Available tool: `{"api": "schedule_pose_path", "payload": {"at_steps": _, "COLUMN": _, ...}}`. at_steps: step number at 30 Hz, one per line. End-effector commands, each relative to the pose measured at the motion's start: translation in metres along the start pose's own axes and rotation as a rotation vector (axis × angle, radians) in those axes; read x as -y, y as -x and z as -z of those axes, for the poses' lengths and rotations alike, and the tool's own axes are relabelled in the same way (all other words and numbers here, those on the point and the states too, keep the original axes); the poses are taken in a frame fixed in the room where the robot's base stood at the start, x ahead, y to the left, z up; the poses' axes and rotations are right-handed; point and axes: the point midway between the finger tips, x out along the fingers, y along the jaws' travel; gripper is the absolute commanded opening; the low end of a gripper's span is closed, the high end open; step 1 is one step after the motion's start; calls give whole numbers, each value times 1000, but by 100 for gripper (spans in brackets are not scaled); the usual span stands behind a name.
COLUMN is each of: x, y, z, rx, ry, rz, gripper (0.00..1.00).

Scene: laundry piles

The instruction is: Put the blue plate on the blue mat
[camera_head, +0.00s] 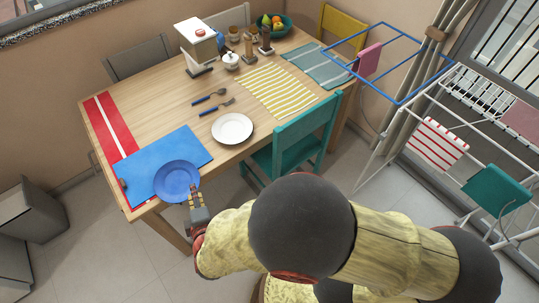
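The blue plate (176,180) appears over the near right part of the blue mat (150,155), its near rim reaching past the mat's edge and the table's edge in this view. I cannot tell whether the plate touches the mat or is held just above it. My gripper (194,190) is at the plate's near right rim, and its fingers look shut on that rim. The fingertips are small and partly merge with the rim. The blue mat lies flat at the table's near left corner, partly covered by the plate.
On the wooden table (150,90) are a red striped runner (108,122), a white plate (232,128), blue-handled cutlery (215,106), a yellow striped mat (275,93) and a white coffee machine (197,45). A teal chair (305,135) and drying rack (385,150) stand right.

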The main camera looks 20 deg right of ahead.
Motion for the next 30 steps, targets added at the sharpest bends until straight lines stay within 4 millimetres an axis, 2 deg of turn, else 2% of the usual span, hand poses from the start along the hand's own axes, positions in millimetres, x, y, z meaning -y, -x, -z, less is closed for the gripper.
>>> {"api": "schedule_pose_path", "payload": {"at_steps": 1, "x": -40, "y": -4, "z": -24, "rx": 101, "ry": -58, "rz": -20, "gripper": 23}}
{"api": "schedule_pose_path", "payload": {"at_steps": 3, "x": -84, "y": -1, "z": -66, "rx": 255, "ry": -134, "rz": -24, "gripper": 23}}
{"api": "schedule_pose_path", "payload": {"at_steps": 6, "x": -132, "y": 17, "z": -126, "rx": 456, "ry": -254, "rz": 5, "gripper": 23}}
{"api": "schedule_pose_path", "payload": {"at_steps": 9, "x": -163, "y": 48, "z": -178, "rx": 623, "ry": -390, "rz": 64, "gripper": 23}}
{"api": "schedule_pose_path", "payload": {"at_steps": 12, "x": -181, "y": 87, "z": -217, "rx": 746, "ry": -545, "rz": 144, "gripper": 23}}
{"api": "schedule_pose_path", "payload": {"at_steps": 15, "x": -190, "y": 128, "z": -241, "rx": 817, "ry": -712, "rz": 235, "gripper": 23}}
{"api": "schedule_pose_path", "payload": {"at_steps": 18, "x": -196, "y": 166, "z": -248, "rx": 831, "ry": -888, "rz": 323, "gripper": 23}}
{"api": "schedule_pose_path", "payload": {"at_steps": 21, "x": -203, "y": 198, "z": -243, "rx": 791, "ry": -1056, "rz": 395, "gripper": 23}}
{"api": "schedule_pose_path", "payload": {"at_steps": 25, "x": -216, "y": 227, "z": -225, "rx": 690, "ry": -1226, "rz": 448, "gripper": 23}}
{"api": "schedule_pose_path", "payload": {"at_steps": 30, "x": -231, "y": 245, "z": -207, "rx": 580, "ry": -1338, "rz": 469, "gripper": 23}}
